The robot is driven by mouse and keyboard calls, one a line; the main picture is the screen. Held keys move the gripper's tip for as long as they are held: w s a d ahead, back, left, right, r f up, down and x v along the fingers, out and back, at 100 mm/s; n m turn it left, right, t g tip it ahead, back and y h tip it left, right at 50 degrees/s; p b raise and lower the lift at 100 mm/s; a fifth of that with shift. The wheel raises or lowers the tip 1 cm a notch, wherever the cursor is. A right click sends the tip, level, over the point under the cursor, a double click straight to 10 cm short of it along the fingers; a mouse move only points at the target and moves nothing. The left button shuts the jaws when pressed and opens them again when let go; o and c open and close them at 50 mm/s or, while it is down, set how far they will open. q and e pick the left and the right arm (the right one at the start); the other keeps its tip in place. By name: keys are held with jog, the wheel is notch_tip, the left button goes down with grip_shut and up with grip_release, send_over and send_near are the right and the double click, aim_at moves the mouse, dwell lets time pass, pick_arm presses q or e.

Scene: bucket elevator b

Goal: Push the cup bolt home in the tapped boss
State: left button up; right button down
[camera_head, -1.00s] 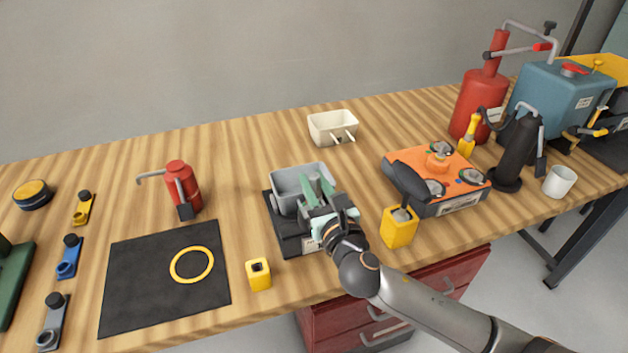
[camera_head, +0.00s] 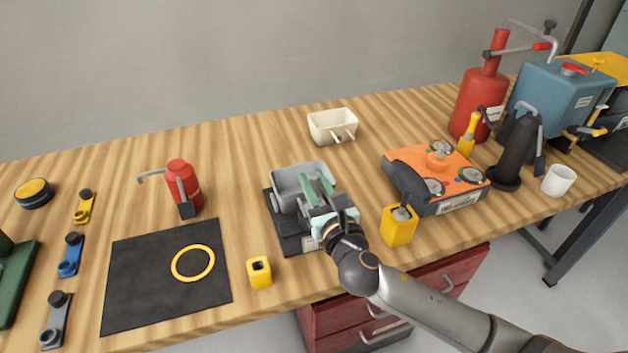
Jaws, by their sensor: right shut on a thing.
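My right gripper (camera_head: 318,192) is over a dark base block (camera_head: 290,240) that carries a grey bucket (camera_head: 290,177), at the middle of the workbench. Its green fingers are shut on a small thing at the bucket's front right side. The fingers and gripper body hide that thing, so I cannot make out the cup bolt or the tapped boss. A cream bucket (camera_head: 333,122) with a bolt-like stub (camera_head: 347,137) on its front stands farther back, apart from the gripper. My left gripper does not show.
A yellow square socket block (camera_head: 259,272) stands front left of the base. A yellow holder (camera_head: 398,227) with a dark-handled tool and an orange unit (camera_head: 440,180) are close on the right. A black mat (camera_head: 135,285) and red oil can (camera_head: 184,188) are left.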

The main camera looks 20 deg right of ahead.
jog(key=shift+f+b, duration=1.15)
jog(key=shift+f, duration=0.8)
jog(key=c, duration=0.6)
grip_release()
jog(key=s, duration=1.1)
jog(key=shift+s+d, duration=0.2)
jog(key=shift+s, duration=0.55)
